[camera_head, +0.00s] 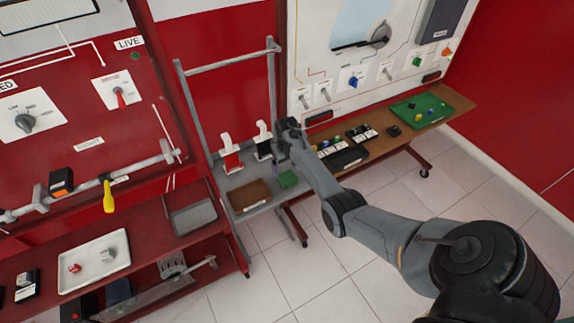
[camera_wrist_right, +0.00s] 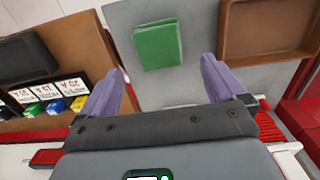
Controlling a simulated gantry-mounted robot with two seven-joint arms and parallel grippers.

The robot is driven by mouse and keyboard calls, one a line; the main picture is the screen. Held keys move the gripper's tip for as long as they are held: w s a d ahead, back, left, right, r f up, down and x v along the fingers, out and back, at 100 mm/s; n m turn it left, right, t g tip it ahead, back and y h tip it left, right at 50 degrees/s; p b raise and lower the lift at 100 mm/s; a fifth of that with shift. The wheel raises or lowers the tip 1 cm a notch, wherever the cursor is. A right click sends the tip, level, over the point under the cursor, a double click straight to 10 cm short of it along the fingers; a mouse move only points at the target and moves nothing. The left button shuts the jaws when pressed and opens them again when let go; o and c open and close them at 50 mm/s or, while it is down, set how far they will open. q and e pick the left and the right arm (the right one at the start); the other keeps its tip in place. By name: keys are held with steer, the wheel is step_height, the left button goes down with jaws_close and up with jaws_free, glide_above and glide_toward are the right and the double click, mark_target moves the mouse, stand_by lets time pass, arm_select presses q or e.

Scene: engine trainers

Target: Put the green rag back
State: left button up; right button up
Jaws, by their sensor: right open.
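The green rag (camera_head: 288,179) lies folded on the grey shelf (camera_head: 263,203) of the metal stand, just right of a brown tray (camera_head: 248,196). In the right wrist view the rag (camera_wrist_right: 158,45) lies flat beyond the fingertips, with the brown tray (camera_wrist_right: 268,50) to its right. My right gripper (camera_head: 278,163) is above the shelf, close to the rag, partly hidden by its own wrist in the head view. In the wrist view the right gripper (camera_wrist_right: 160,82) has its two purple fingers spread apart with nothing between them. My left gripper is not in view.
A wooden bench (camera_head: 445,97) on the right holds labelled boxes (camera_head: 345,155) and a green mat (camera_head: 420,110). A red bench on the left holds a white tray (camera_head: 93,262) and a grey tray (camera_head: 193,217).

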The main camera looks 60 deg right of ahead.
mark_target(287, 176)
step_height(287, 176, up, 5)
steer(key=p, duration=0.4)
steer(key=s+a+n+t+h, duration=0.1)
steer(key=s+a+n, duration=0.1)
steer(key=s+a, duration=0.35)
steer(key=s+a+n+h+p, duration=0.1)
steer(key=s+a+n, duration=0.1)
steer(key=a, duration=0.6)
steer(key=s+a+n+t+h, duration=0.1)
steer(key=s+a, duration=0.3)
steer(key=a, duration=0.3)
steer(key=s+a+r+n+y, duration=0.1)
steer(key=s+a+r, duration=0.3)
steer(key=s+a, duration=0.2)
steer(key=s+a+r+n+t+y, duration=0.1)
steer(key=s+a+r, duration=0.3)
steer(key=a, duration=0.7)
steer(key=shift+s+a+r+n+t+y, duration=0.35)
steer(key=shift+s+y, duration=0.25)
steer(key=shift+s, duration=0.65)
steer(key=shift+d, duration=0.1)
step_height(287, 176, up, 22)
steer(key=p, duration=2.1)
steer(key=shift+f+p, duration=0.2)
steer(key=shift+p, duration=0.15)
